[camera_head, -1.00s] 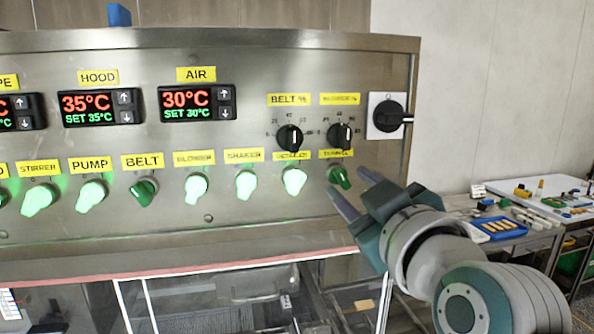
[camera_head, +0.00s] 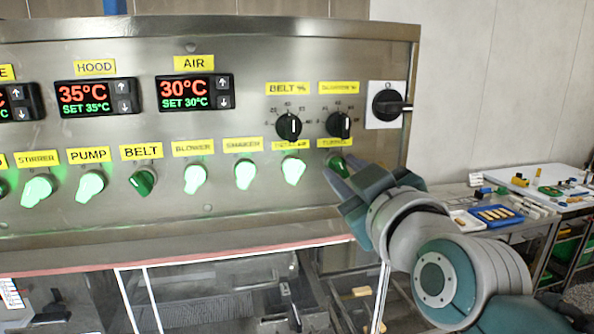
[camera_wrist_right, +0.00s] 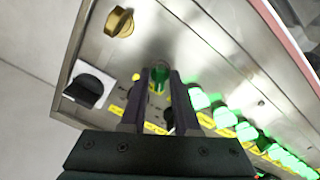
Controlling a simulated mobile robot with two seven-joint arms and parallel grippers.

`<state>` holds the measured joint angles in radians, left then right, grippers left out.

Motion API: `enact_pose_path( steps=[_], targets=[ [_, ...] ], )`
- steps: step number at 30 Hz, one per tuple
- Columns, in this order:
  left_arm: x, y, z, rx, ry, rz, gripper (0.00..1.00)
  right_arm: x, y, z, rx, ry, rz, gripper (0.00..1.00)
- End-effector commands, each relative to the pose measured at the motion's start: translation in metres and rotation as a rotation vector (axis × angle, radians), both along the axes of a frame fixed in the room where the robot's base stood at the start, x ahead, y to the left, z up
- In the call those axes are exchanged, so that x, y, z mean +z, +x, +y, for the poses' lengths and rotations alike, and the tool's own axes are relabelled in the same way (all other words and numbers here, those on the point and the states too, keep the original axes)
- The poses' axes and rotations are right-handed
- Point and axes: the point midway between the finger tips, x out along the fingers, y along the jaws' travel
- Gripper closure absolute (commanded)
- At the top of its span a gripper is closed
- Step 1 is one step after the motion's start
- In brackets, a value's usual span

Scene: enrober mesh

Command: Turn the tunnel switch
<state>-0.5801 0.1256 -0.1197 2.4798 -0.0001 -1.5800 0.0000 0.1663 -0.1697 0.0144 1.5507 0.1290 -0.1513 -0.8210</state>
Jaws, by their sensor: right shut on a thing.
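The tunnel switch (camera_head: 335,163) is a small green knob at the right end of the lower switch row, under a yellow label (camera_head: 335,142). It looks dark green, not glowing. My right gripper (camera_head: 345,175) is at it, with the fingers reaching in from the lower right. In the right wrist view the green knob (camera_wrist_right: 158,76) sits between the two fingertips (camera_wrist_right: 159,82), and the gripper is shut on it. The fingers partly cover the knob in the head view. My left gripper is not in view.
Left of it, the belt switch (camera_head: 143,182) is dark, while the detailer switch (camera_head: 293,170) and several others glow green. Above are two black dials (camera_head: 339,124) and a black rotary switch (camera_head: 388,104) on a white plate. A table with a blue tray (camera_head: 495,216) stands at right.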

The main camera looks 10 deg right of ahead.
Motion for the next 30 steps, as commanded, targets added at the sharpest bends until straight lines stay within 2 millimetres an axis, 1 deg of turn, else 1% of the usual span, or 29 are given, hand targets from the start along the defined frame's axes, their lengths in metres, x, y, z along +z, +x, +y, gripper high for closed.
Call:
enact_pose_path(
  steps=[11, 17, 23, 30],
  targets=[
    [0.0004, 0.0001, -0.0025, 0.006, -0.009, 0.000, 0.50, 0.0005, -0.0001, -0.0002, 0.000, 0.009, -0.001, 1.00],
    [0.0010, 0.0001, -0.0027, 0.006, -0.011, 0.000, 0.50, 0.0006, 0.0000, 0.0000, 0.000, 0.068, 0.001, 1.00],
    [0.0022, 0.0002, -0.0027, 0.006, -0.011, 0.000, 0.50, 0.0008, 0.0002, 0.0002, 0.000, 0.200, 0.005, 1.00],
    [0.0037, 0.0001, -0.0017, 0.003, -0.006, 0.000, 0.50, 0.0009, 0.0002, 0.0004, 0.000, 0.423, 0.012, 1.00]
  ],
)
